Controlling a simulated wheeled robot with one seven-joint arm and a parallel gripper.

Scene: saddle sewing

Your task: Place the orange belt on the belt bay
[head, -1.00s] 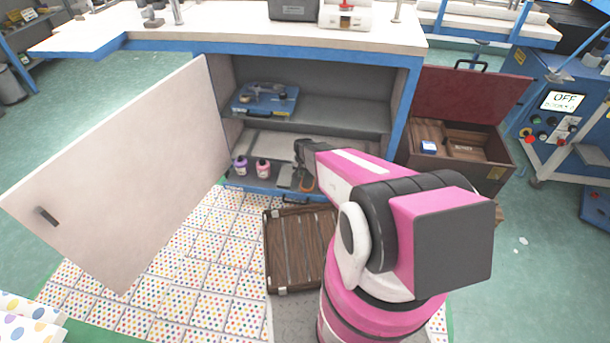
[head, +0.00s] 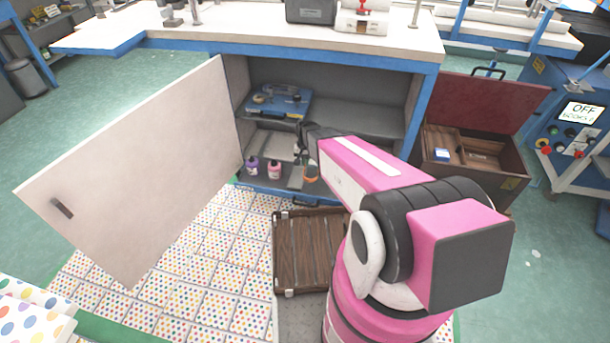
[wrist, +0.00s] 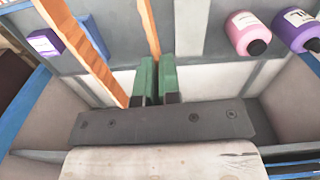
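The orange belt (wrist: 78,50) runs as a band across the left of the wrist view. A narrower stretch of it leads into the gap between the green fingertips of my gripper (wrist: 157,78). My gripper appears shut on it. In the head view, my dark gripper (head: 308,132) is in the open cabinet's lower compartment.
A purple bottle (head: 252,165) and a pink bottle (head: 275,170) stand left of the gripper. A blue tray (head: 280,104) with tools sits on the upper shelf. The cabinet door (head: 135,165) is open leftward. A slatted wooden case (head: 300,262) lies in front; an open trunk (head: 500,178) stands right.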

